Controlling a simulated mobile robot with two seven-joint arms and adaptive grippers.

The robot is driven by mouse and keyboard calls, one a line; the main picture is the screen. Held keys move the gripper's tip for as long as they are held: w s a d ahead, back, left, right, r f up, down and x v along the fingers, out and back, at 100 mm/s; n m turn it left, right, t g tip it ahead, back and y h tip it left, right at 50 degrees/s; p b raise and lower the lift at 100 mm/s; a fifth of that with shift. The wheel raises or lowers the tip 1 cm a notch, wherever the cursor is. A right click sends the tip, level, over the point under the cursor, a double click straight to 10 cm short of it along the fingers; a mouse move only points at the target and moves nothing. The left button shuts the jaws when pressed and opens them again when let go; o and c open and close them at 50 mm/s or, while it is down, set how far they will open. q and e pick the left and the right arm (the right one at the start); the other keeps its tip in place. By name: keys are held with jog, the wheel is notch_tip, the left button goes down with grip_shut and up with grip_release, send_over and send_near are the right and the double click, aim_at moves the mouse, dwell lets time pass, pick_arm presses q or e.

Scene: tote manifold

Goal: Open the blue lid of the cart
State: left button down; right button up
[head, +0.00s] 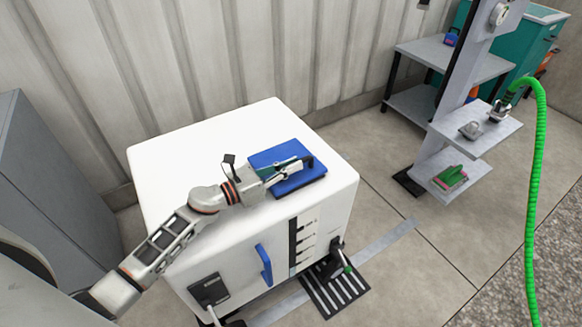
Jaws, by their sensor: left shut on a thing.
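The white cart (185,150) stands against the wall in the head view. Its blue lid (272,154) lies about flat on the right part of the cart's top. My left gripper (300,168) reaches over the lid from the left and is shut on a part of it. The gripper hides the middle of the lid, so the exact part held is not clear. My right gripper is not in view.
A blue handle (264,265) is on the cart's front face. A grey post with shelves (474,132) stands to the right, and a green hose (537,190) hangs further right. The floor between cart and shelves is mostly clear. A grey cabinet (50,175) stands at left.

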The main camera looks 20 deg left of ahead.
pick_arm(q)
jog(key=r+n, duration=0.1)
jog(key=w+a+r+p, duration=0.1)
jog(key=r, duration=0.1)
jog(key=r+n+p, duration=0.1)
jog(key=shift+w+a+r+n, duration=0.15)
jog(key=shift+a+n, duration=0.15)
jog(key=w+a+r+n+b, duration=0.1)
jog(key=w+a+n, duration=0.5)
jog(key=a+n, duration=0.1)
jog(key=w+a+r+n, duration=0.2)
jog(key=w+a+n, duration=0.4)
jog(key=a+n, duration=0.2)
jog(key=shift+a+r+n+b, duration=0.15)
jog(key=shift+r+n+b, duration=0.1)
jog(key=shift+n+b, duration=0.25)
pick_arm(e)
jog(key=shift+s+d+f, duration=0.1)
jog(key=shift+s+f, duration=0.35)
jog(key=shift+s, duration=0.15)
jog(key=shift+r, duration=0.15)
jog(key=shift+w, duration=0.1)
